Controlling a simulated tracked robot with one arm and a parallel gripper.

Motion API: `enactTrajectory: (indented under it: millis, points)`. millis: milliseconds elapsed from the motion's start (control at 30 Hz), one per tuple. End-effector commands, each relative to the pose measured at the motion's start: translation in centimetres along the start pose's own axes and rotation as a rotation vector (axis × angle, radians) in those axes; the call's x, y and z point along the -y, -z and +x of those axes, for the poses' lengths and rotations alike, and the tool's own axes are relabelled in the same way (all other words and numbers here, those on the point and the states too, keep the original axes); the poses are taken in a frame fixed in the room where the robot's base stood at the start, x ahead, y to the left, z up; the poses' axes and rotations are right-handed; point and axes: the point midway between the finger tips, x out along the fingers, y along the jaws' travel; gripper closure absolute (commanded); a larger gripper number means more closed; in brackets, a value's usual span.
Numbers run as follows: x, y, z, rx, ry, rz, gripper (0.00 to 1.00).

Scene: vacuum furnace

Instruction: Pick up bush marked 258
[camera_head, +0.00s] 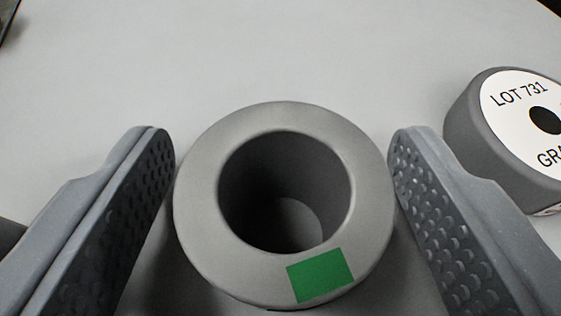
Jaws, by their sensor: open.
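A grey hollow bush (207,197) stands upright on the light grey surface, its round opening facing up toward the camera. A green rectangular patch (320,275) is on its top rim at the lower right. No number 258 is readable on the faces that show. My gripper (283,150) is open, with one dimpled finger on the left of the bush and one on the right. A narrow gap shows on the left, and the right finger is very close to the bush's side; I cannot tell whether it touches.
A dark grey round part (470,135) with a white face reading "LOT 731" and "GRA" lies at the right, behind my right finger. A dark object (6,20) shows at the top left corner. The surface (270,50) beyond the bush is clear.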

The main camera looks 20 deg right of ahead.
Motion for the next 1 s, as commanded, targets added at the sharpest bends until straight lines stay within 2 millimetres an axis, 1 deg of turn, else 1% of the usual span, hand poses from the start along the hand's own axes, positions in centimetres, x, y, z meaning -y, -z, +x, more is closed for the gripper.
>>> enactTrajectory:
  millis: [33, 67, 100, 167, 200, 267, 500, 667, 867, 1000]
  points:
    - [0.0, 0.0, 0.0, 0.000, 0.000, 0.000, 0.35]
    - [0.0, 0.0, 0.0, 0.000, 0.000, 0.000, 0.38]
    - [0.0, 0.0, 0.0, 0.000, -0.001, 0.000, 0.49]
    - [0.0, 0.0, 0.0, 0.000, -0.001, 0.000, 0.65]
    - [0.0, 0.0, 0.0, 0.000, -0.001, 0.000, 0.76]
    - [0.0, 0.0, 0.0, 0.000, -0.001, 0.000, 0.92]
    - [-0.1, 0.1, -0.1, 0.000, -0.001, 0.000, 0.92]
    - [0.0, 0.5, -0.2, -0.002, -0.001, 0.000, 0.92]
    - [-0.1, 1.9, -0.8, -0.004, -0.001, 0.001, 0.92]
    - [0.0, 3.4, -1.4, -0.003, -0.002, 0.000, 0.92]
